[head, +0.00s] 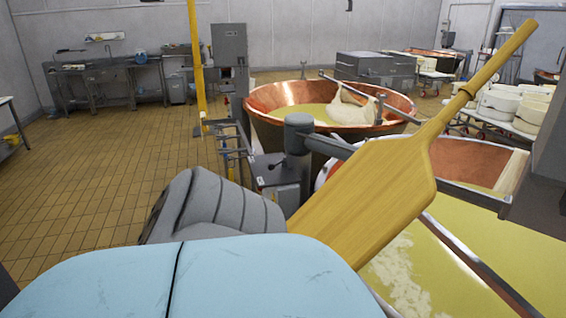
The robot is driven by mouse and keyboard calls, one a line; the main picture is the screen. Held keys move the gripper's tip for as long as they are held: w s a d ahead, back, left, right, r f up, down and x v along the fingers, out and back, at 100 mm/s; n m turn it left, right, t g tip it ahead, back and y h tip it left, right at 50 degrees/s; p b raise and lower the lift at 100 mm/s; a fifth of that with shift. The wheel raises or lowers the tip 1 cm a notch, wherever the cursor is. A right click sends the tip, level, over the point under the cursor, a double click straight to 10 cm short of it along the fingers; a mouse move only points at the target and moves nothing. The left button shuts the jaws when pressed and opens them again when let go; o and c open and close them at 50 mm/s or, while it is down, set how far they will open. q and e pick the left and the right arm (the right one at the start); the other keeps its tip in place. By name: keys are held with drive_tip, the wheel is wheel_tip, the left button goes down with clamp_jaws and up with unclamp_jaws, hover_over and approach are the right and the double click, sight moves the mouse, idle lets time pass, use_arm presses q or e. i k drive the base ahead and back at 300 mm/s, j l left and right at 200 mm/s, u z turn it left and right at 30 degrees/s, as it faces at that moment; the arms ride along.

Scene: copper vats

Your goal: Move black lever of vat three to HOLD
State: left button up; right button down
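A small grey control box (275,180) stands between the copper vats. A short dark shape on its top may be a lever, but it is too small to tell, and no HOLD mark or vat number is readable. The far copper vat (262,105) holds yellow liquid and a pale cloth bundle (352,108). A nearer copper vat (470,160) at the right is partly covered by a wooden paddle (370,195). Neither of my grippers shows.
A large pale blue surface and a grey ribbed shape (225,208) fill the lower left foreground. A grey post head (298,128) rises beside the control box. A yellow pole (197,65) stands behind. The tiled floor (90,185) at left is clear.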

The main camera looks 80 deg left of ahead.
sight(271, 167)
drive_tip(key=k+j, duration=0.15)
drive_tip(key=j, duration=0.25)
drive_tip(key=k+j, duration=0.15)
drive_tip(key=j, duration=0.25)
drive_tip(key=k+j, duration=0.2)
drive_tip(key=j, duration=0.15)
drive_tip(key=k+j, duration=0.15)
drive_tip(key=j, duration=0.25)
drive_tip(key=k+j, duration=0.15)
drive_tip(key=j, duration=0.25)
drive_tip(key=k+j, duration=0.15)
drive_tip(key=j, duration=0.25)
drive_tip(key=k+j, duration=0.15)
drive_tip(key=j, duration=0.2)
drive_tip(key=k+j, duration=0.15)
drive_tip(key=j, duration=0.25)
